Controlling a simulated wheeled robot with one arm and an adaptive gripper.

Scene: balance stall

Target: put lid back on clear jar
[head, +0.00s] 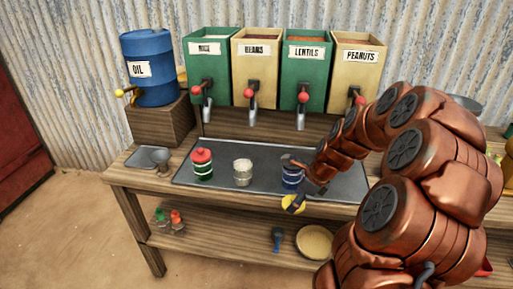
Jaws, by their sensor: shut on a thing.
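The clear jar (243,173), with pale contents, stands upright on the grey metal tray (222,178) in the head view. No lid shows on it. My gripper (296,203) is to its right and nearer the front, by the tray's front edge. It is shut on a small yellow disc (287,200), which looks like a lid. The disc is apart from the jar, and the fingers hide part of it. A blue jar (291,177) stands just behind, partly covered by my gripper and wrist.
A jar with a red lid (202,163) stands left of the clear jar. Several dispensers with taps, such as the beans bin (257,72), and a blue oil drum (149,75) line the back. A lower shelf holds a round pan (314,242) and a blue scoop (277,238).

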